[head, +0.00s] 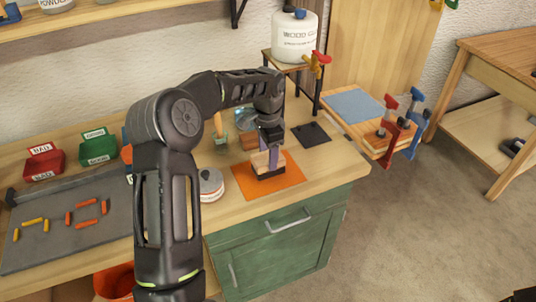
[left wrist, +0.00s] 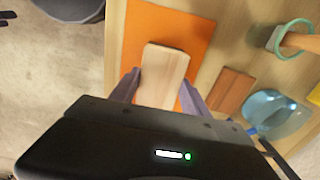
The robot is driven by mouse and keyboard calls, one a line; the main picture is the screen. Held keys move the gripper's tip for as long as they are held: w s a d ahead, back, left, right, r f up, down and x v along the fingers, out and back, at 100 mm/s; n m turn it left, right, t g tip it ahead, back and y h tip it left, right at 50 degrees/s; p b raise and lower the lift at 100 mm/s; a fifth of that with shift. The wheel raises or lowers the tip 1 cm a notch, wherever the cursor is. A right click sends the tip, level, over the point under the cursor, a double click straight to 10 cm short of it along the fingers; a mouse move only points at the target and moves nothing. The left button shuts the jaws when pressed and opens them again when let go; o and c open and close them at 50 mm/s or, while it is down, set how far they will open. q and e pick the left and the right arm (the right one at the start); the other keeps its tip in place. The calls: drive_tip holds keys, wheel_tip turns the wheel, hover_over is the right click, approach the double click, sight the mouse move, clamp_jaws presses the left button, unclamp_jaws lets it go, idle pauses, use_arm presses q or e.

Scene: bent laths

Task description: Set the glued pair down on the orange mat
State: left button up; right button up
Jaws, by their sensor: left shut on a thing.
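The glued pair shows as a pale wooden block (head: 262,160) with a dark layer under it in the head view. My left gripper (head: 269,157) is shut on it, one finger on each side. In the left wrist view the pale face of the pair (left wrist: 163,75) lies between the fingers, over the orange mat (left wrist: 155,22). In the head view the orange mat (head: 287,184) lies flat near the bench's front edge, directly below the pair. I cannot tell whether the pair touches it. Dark parts at the bottom right of the head view may be my right arm; its fingers are unclear.
A white round tin (head: 210,186) stands just left of the mat. A dark flat square (head: 311,134) lies behind it to the right. A brown wood piece (left wrist: 233,90) lies beside the mat. Red and blue clamps (head: 388,112) stand on a board at the right.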

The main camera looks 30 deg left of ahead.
use_arm(q)
drive_tip(key=shift+f+b, duration=0.4)
drive_tip(key=shift+f, duration=0.2)
drive_tip(key=o, duration=1.5)
wheel_tip(320, 180, up, 8)
drive_tip(key=shift+f+b, duration=0.1)
drive_tip(key=shift+b, duration=0.5)
